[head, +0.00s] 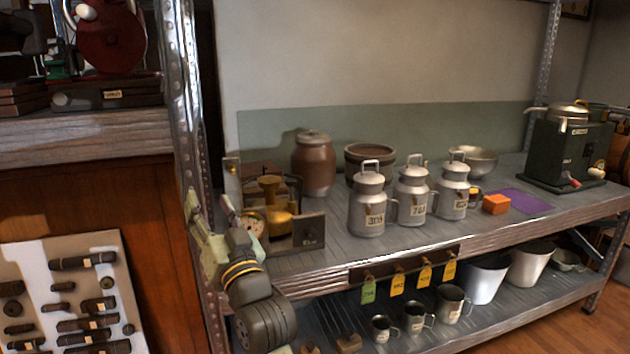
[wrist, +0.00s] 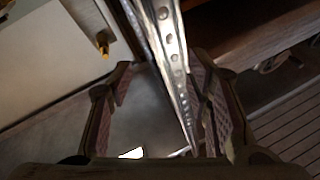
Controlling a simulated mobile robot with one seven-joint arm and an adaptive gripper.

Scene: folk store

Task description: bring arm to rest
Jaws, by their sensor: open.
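My gripper (wrist: 162,72) shows in the wrist view with its two dark fingers and their textured pads spread apart. The gap between them holds no grasped object. A perforated metal post (wrist: 168,40) runs through the view behind this gap; I cannot tell how near it is. In the head view my arm (head: 250,285) rises from the bottom edge, in front of the left end of the shelf and close to its left post (head: 182,90).
Beside my arm on the upper shelf (head: 440,245) stand a brass device (head: 272,205), a brown jar (head: 313,165) and metal cans (head: 370,205). Mugs (head: 415,318) and buckets (head: 487,278) stand below. A tool board (head: 70,260) leans at lower left.

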